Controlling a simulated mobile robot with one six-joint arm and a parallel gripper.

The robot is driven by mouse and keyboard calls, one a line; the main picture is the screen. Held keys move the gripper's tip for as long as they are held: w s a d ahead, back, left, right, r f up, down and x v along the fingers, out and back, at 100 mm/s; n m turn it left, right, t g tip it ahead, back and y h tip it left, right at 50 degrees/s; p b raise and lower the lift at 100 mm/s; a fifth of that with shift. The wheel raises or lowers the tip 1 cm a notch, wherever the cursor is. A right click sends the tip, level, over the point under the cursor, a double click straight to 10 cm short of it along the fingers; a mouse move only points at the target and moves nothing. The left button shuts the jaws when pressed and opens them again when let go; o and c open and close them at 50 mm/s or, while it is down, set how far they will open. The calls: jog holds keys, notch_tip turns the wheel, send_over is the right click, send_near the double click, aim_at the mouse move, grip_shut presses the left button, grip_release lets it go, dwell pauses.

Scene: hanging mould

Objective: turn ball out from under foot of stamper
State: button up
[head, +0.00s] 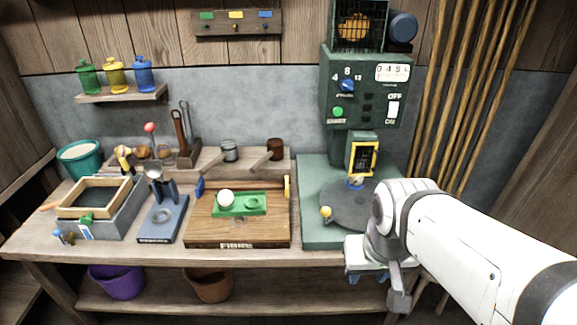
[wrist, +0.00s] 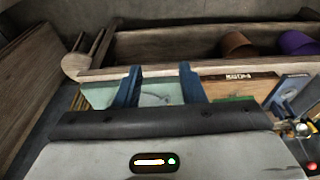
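The stamper is a tall green machine (head: 365,85) at the right of the bench. Its foot, a black-and-yellow framed block (head: 363,158), hangs over a dark round turntable (head: 345,212). A small pale thing, likely the ball (head: 356,180), shows on a blue seat right under the foot; it is too small to be sure. A yellow knob (head: 326,212) stands at the turntable's left front rim. My gripper (head: 366,278) is low at the turntable's front, right of the knob. In the wrist view its blue fingers (wrist: 158,88) stand apart with nothing visibly held.
A white ball (head: 226,198) sits in a green tray (head: 251,206) on a wooden board left of the stamper. A blue stand (head: 163,220) and a grey box (head: 125,215) are farther left. Bamboo poles (head: 465,100) lean at the right. Pots (head: 212,285) stand below.

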jog(key=shift+w+a, duration=0.35)
jog(key=shift+w, duration=0.2)
jog(key=shift+o, duration=0.4)
jog(key=shift+s+d, duration=0.25)
jog(key=shift+d, duration=0.05)
jog(key=shift+o, duration=1.4)
jog(key=w+f+t+b, duration=0.1)
jog(key=w+f+b, duration=0.3)
jog(key=w, duration=0.1)
jog(key=shift+a+t, duration=0.25)
jog(key=shift+t, duration=0.15)
jog(key=w+f+t+y+b, duration=0.1)
jog(key=w+f+t+b, duration=0.3)
jog(key=w, duration=0.5)
jog(key=w+f+t+y+b, duration=0.1)
jog(key=w+f+t+b, duration=0.3)
jog(key=w+f+b, duration=0.4)
jog(key=w+f+t+y+b, duration=0.1)
jog(key=w+f+t+b, duration=0.4)
jog(key=w+b, duration=0.5)
jog(key=shift+w+d+f+b, duration=0.2)
jog(key=shift+w+f+b, duration=0.05)
jog(key=shift+f+b, duration=0.35)
jog(key=w, duration=0.3)
jog(key=w+a, duration=0.1)
jog(key=w, duration=0.3)
jog(key=shift+a+r+b, duration=0.2)
jog(key=shift+b, duration=0.2)
